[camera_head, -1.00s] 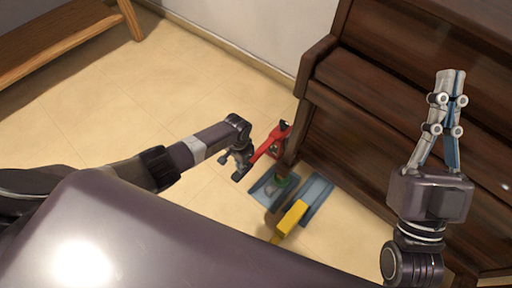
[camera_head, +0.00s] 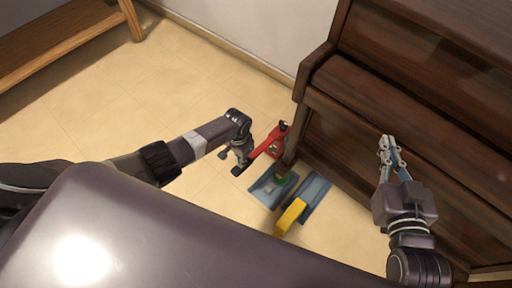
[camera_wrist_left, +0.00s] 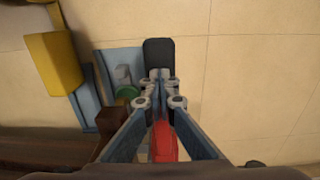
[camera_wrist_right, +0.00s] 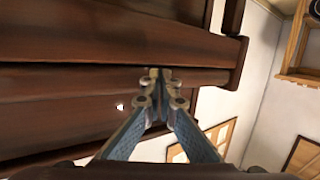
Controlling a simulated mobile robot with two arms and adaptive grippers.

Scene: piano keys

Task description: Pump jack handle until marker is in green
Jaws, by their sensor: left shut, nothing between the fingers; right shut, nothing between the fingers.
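The red jack (camera_head: 277,134) stands on the floor by the piano's leg. Its red handle slopes down left to a black end (camera_head: 238,170). In the left wrist view the red handle (camera_wrist_left: 163,142) runs beneath my fingers, with the black end (camera_wrist_left: 159,53) just beyond the fingertips. My left gripper (camera_head: 243,160) is shut at the handle; I cannot tell whether it touches it. My right gripper (camera_head: 385,140) is shut and empty in front of the piano, and also shows in the right wrist view (camera_wrist_right: 160,75). The marker cannot be made out.
The brown piano (camera_head: 410,90) fills the right side. Blue-grey channels (camera_head: 316,189) lie on the floor, with a green part (camera_head: 281,181) in one and a yellow block (camera_head: 290,215) beside them. A wooden bench (camera_head: 60,40) stands at upper left. The floor between is clear.

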